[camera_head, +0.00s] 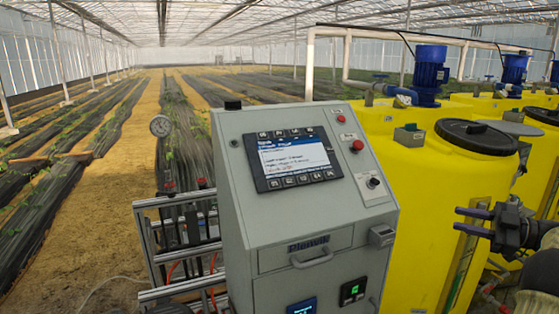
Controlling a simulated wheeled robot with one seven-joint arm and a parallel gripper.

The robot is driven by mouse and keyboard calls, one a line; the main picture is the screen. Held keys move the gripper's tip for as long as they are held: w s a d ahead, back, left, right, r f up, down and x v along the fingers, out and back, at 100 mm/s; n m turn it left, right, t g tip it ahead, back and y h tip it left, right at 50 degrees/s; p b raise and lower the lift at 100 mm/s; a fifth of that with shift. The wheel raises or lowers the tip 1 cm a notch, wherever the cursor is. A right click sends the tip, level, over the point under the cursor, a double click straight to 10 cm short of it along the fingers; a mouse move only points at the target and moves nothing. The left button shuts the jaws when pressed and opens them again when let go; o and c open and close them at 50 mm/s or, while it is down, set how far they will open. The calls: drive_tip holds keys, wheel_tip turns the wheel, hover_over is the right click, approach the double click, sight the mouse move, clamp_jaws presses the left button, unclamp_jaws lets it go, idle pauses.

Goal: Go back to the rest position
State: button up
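My gripper (467,221) is at the right of the view, in front of a yellow tank. Its two dark fingers point left and stand apart with a gap between them. Nothing shows between the fingers. The gripper is to the right of the grey control cabinet (285,235) and apart from it. The rest of my arm runs off the right edge.
The cabinet carries a screen (292,158), a red button (357,146), a key switch (374,183) and a drawer handle (312,258). Yellow tanks (415,175) with blue motors (430,72) fill the right. A metal frame (178,200) stands left. Open sandy ground (95,240) lies further left.

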drive_tip(key=w+a+r+m+t+h+p, duration=0.1)
drive_tip(key=w+a+r+m+t+h, duration=0.25)
drive_tip(key=w, duration=0.25)
drive_tip(key=w+a+r+m+t+h, duration=0.2)
drive_tip(key=w+a+m+t+h, duration=0.1)
drive_tip(key=w+a+t, duration=0.15)
drive_tip(key=w+a+f+m+h+p, duration=0.1)
drive_tip(key=w+a+f+m+h, duration=0.1)
drive_tip(key=a+f+m+h, duration=0.4)
drive_tip(key=s+a+f+m+g, duration=0.1)
drive_tip(key=s+a+f+g, duration=0.4)
drive_tip(key=s, duration=0.5)
drive_tip(key=s+a+f+m+g+h+p, duration=0.1)
drive_tip(key=s+a+f+g, duration=0.4)
drive_tip(key=s, duration=0.6)
drive_tip(key=s+a+f+m+g+h, duration=0.1)
drive_tip(key=s+a+f+g, duration=0.4)
drive_tip(key=s, duration=0.5)
wheel_tip(320, 180, down, 2)
drive_tip(key=a+m, duration=0.1)
drive_tip(key=a, duration=0.1)
drive_tip(key=shift+s+a+f+m+p, duration=0.2)
drive_tip(key=shift+s+a+m+p, duration=0.05)
drive_tip(key=shift+a+m+p, duration=0.1)
drive_tip(key=shift+s+d+h, duration=0.1)
drive_tip(key=shift+h, duration=0.15)
